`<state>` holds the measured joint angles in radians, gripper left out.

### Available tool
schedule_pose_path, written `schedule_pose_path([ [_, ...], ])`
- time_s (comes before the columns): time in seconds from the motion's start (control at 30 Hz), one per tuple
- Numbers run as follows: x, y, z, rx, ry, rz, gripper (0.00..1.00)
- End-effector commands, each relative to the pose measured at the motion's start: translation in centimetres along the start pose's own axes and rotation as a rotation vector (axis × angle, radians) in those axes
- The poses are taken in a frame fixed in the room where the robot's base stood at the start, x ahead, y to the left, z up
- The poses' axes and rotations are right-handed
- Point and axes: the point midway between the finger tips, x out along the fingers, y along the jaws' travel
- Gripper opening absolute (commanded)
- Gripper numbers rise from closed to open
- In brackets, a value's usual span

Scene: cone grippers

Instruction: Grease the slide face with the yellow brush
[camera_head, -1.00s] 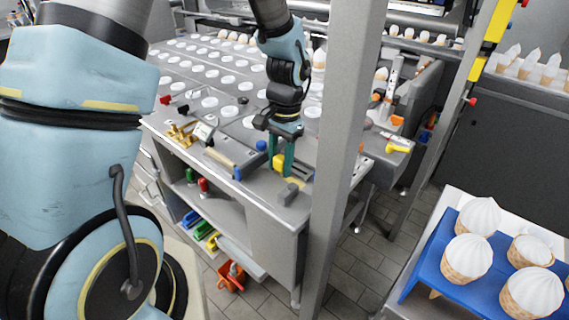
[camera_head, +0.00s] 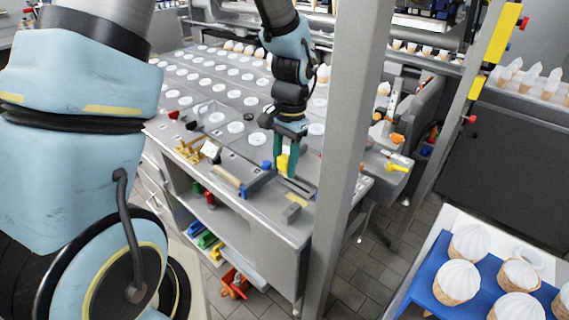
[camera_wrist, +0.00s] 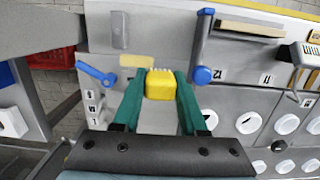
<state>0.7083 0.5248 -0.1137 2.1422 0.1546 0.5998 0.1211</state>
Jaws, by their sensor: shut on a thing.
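My gripper (camera_head: 285,170) is shut on the yellow brush (camera_wrist: 160,86). The brush is a small yellow block with short pale bristles showing at its far edge in the wrist view. In the head view the brush (camera_head: 282,162) is held between the green fingers, over the front part of the grey bench. A pale yellow patch (camera_wrist: 137,61) lies on the grey metal just beyond the brush, with a grey block (camera_wrist: 120,30) past it. I cannot tell which surface is the slide face, or whether the bristles touch anything.
A blue-knobbed lever (camera_wrist: 96,74) and a blue-ended bar (camera_wrist: 203,45) flank my gripper. A grey post (camera_head: 345,130) stands to its right in the head view. A blue tray (camera_head: 424,285) with cream-topped cones is at lower right.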

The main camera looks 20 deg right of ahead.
Motion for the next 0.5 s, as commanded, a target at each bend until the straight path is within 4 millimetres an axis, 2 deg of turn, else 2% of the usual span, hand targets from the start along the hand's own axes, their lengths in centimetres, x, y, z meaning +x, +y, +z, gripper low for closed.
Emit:
schedule_pose_path([
  [0.27, -0.1, 0.0, 0.0, 0.0, 0.0, 0.0, 0.0],
  [0.5, -1.9, 0.0, 0.2, 0.0, 0.002, -0.001, 0.0],
])
